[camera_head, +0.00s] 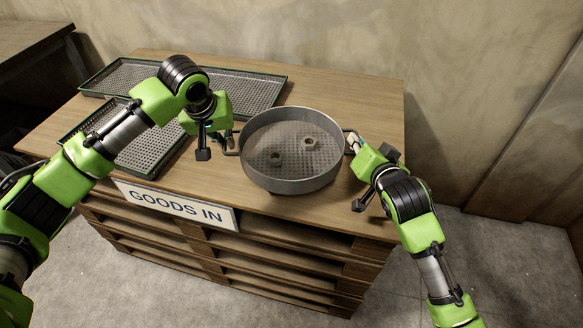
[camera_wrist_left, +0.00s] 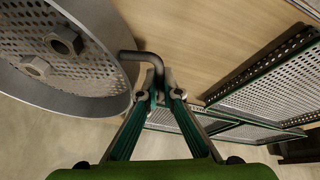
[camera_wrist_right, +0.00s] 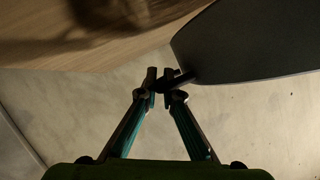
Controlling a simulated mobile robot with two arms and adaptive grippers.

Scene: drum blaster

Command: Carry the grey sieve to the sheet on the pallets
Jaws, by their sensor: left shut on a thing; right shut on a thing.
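The grey sieve (camera_head: 290,182) is a round pan with a perforated floor and a handle on each side. It is over the front right part of the wooden top on the pallets (camera_head: 370,100); I cannot tell whether it touches the top. Two nuts lie in it, one left (camera_head: 275,158) and one right (camera_head: 311,143). My left gripper (camera_head: 228,143) is shut on the sieve's left handle (camera_wrist_left: 142,56). My right gripper (camera_head: 352,143) is shut on its right handle; in the right wrist view the fingertips (camera_wrist_right: 161,82) close on it beside the dark sieve wall (camera_wrist_right: 245,50).
Perforated trays with dark green rims stand at the back left (camera_head: 122,75), at the back middle (camera_head: 245,90) and at the front left (camera_head: 150,150). A "GOODS IN" sign (camera_head: 178,204) is on the front edge. The right part of the top is bare. Walls stand behind and right.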

